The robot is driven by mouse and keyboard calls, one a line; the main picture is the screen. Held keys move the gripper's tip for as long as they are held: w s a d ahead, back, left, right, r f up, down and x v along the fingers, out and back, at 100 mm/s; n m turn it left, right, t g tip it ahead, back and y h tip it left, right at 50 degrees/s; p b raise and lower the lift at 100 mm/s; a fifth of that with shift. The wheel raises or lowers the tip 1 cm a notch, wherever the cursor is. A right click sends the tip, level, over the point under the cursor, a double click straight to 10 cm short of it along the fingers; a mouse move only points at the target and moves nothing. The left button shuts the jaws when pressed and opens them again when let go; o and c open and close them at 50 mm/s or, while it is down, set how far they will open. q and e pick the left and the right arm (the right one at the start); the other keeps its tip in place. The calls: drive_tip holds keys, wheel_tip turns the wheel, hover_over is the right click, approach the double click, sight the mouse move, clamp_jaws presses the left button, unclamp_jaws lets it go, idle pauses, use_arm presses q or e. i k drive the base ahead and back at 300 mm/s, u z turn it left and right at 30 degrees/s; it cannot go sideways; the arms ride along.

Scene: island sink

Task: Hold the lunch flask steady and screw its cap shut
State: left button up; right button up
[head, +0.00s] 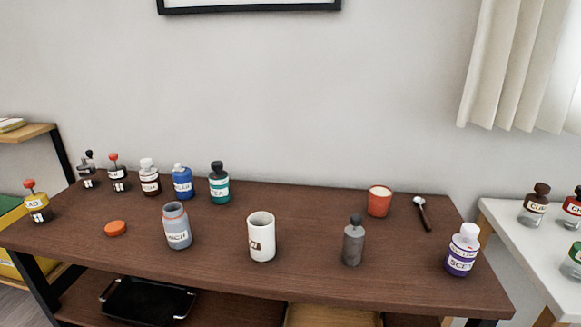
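A grey-blue flask (177,226) with a white label and an orange-red ring at its open top stands upright near the front of the brown table, left of the middle. It looks like the lunch flask, though its label is too small to read surely. An orange round cap (115,228) lies on the table to the left of the flask, apart from it. Neither of my grippers shows in the head view.
A white mug (261,237), grey bottle (353,241) and purple-labelled bottle (462,250) stand to the right on the table (300,210). Several bottles, including a blue one (182,182), line the back left.

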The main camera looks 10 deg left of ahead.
sight(176, 220)
drive_tip(key=u, duration=1.35)
drive_tip(key=k, duration=0.55)
drive_tip(key=u, duration=0.8)
drive_tip(key=i, duration=1.5)
drive_tip(key=z, duration=0.55)
